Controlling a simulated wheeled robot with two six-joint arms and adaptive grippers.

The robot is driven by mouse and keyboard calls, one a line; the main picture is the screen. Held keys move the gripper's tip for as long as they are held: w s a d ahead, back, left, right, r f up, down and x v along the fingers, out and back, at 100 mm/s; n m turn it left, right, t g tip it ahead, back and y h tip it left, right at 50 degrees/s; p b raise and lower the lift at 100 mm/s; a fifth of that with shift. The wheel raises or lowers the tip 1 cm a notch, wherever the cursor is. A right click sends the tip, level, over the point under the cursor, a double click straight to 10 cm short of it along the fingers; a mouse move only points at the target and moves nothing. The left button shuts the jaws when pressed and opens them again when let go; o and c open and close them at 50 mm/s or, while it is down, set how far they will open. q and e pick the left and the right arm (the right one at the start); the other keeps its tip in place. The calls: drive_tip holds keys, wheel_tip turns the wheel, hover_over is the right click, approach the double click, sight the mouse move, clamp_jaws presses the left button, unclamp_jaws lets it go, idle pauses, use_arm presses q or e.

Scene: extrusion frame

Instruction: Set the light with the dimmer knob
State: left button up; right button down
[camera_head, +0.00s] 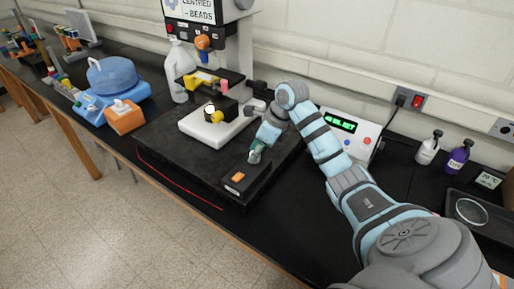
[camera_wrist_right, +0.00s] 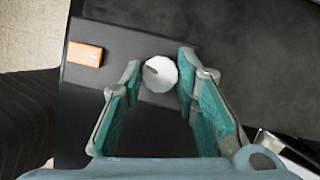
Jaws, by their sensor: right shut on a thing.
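The dimmer knob (camera_wrist_right: 160,74) is a round white dial with a dark pointer mark, on the top of the black base (camera_head: 183,165). In the right wrist view its mark points toward the upper left. My right gripper (camera_head: 255,153) reaches down to the knob, and in the right wrist view its teal fingers (camera_wrist_right: 160,80) stand on either side of it, shut on it. A small bright spot, perhaps the light, (camera_head: 209,108) shows above the white block (camera_head: 213,128) on the base. My left gripper is not in view.
An orange rocker switch (camera_head: 237,177) sits beside the knob; it also shows in the right wrist view (camera_wrist_right: 85,54). A white box with a green display (camera_head: 342,124) stands to the right. Bottles (camera_head: 428,148) and a dark tray (camera_head: 478,214) are farther right. A blue device (camera_head: 112,78) is at left.

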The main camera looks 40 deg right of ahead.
drive_tip(key=m+h, duration=0.1)
drive_tip(key=m, duration=0.1)
drive_tip(key=m+p, duration=0.1)
drive_tip(key=m, duration=0.2)
drive_tip(key=shift+s+a+f+h+p, duration=0.1)
drive_tip(key=shift+a+h+p, duration=0.1)
drive_tip(key=shift+h+p, duration=0.15)
drive_tip(key=shift+m, duration=0.3)
drive_tip(key=c, duration=1.2)
unclamp_jaws()
drive_tip(key=shift+c, duration=0.2)
drive_tip(key=v, duration=0.7)
drive_tip(key=shift+s+r, duration=0.2)
